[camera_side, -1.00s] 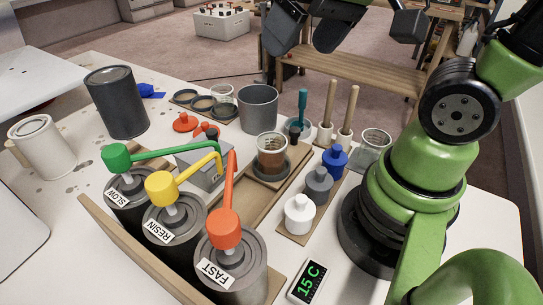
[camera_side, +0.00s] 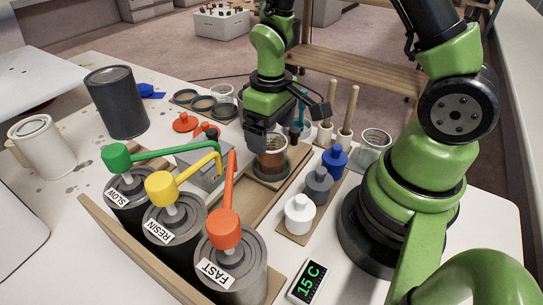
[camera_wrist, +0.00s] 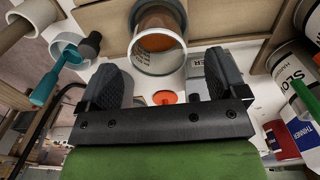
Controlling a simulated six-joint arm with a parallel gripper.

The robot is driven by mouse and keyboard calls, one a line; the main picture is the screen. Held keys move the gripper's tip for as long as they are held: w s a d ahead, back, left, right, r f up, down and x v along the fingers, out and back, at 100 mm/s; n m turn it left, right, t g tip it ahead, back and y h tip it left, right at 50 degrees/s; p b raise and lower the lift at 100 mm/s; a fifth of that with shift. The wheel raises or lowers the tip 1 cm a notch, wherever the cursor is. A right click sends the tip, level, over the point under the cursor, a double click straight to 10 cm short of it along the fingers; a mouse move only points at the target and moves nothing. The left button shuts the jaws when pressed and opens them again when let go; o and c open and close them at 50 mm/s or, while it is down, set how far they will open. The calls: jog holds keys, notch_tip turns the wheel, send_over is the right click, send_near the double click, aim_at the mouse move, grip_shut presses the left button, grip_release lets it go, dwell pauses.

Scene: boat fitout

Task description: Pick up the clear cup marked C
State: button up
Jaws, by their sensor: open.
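A clear cup with reddish-brown contents (camera_side: 271,165) stands on a dark round base on the wooden tray, partly hidden by my gripper. My gripper (camera_side: 264,140) is beside and over it in the side view. In the wrist view my gripper (camera_wrist: 163,75) is open, with nothing between its two dark fingers. The same brown-filled cup (camera_wrist: 158,50) lies just beyond the fingertips there. Another clear cup (camera_side: 373,150) stands at the right near my base. A third clear cup (camera_side: 223,95) stands in the dark ring rack. I cannot read a letter C on any cup.
Three pump cans labelled SLOW, RESIN and FAST (camera_side: 228,275) stand at the front left. A grey box (camera_side: 200,165) is left of the cup. White, grey and blue bottles (camera_side: 318,185) stand to the right. Wooden-handled brushes (camera_side: 348,115) stand behind.

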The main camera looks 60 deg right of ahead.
aim_at(272, 149)
jog(key=shift+d+f, duration=0.15)
jog(key=shift+f, duration=2.65)
jog(key=c, duration=1)
jog(key=shift+c, duration=0.2)
jog(key=shift+r, duration=0.1)
